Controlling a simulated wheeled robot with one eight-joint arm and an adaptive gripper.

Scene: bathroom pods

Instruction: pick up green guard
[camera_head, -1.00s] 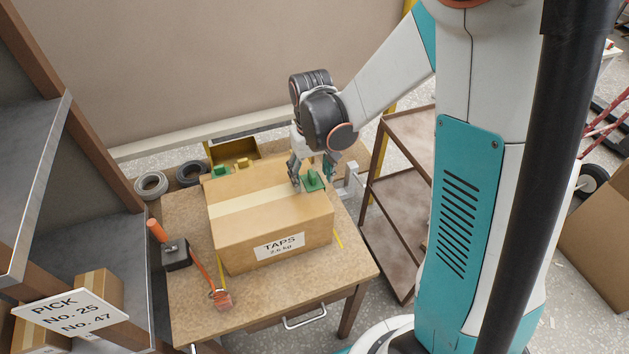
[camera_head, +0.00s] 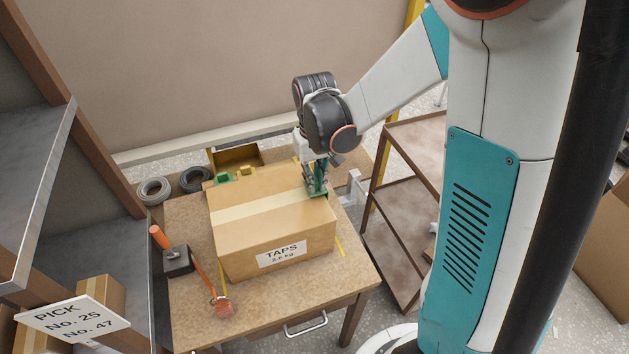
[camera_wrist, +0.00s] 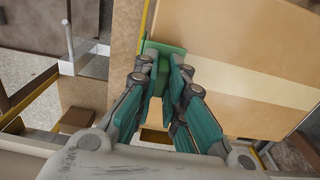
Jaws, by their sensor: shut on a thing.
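The green guard (camera_head: 317,192) sits at the right back edge of the cardboard box labelled TAPS (camera_head: 272,225). My gripper (camera_head: 316,180) is over it with its fingers closed down on it. In the wrist view the green guard (camera_wrist: 164,50) lies between the tips of my gripper (camera_wrist: 161,84), against the edge of the box (camera_wrist: 235,50). The fingers hide part of the guard. Another green guard (camera_head: 222,178) sits at the box's back left corner, apart from my gripper.
The box stands on a wooden worktable (camera_head: 190,305). Tape rolls (camera_head: 153,190) lie at the back left. A dark block with an orange handle (camera_head: 177,258) stands left of the box. A brown shelf cart (camera_head: 395,215) stands close on the right.

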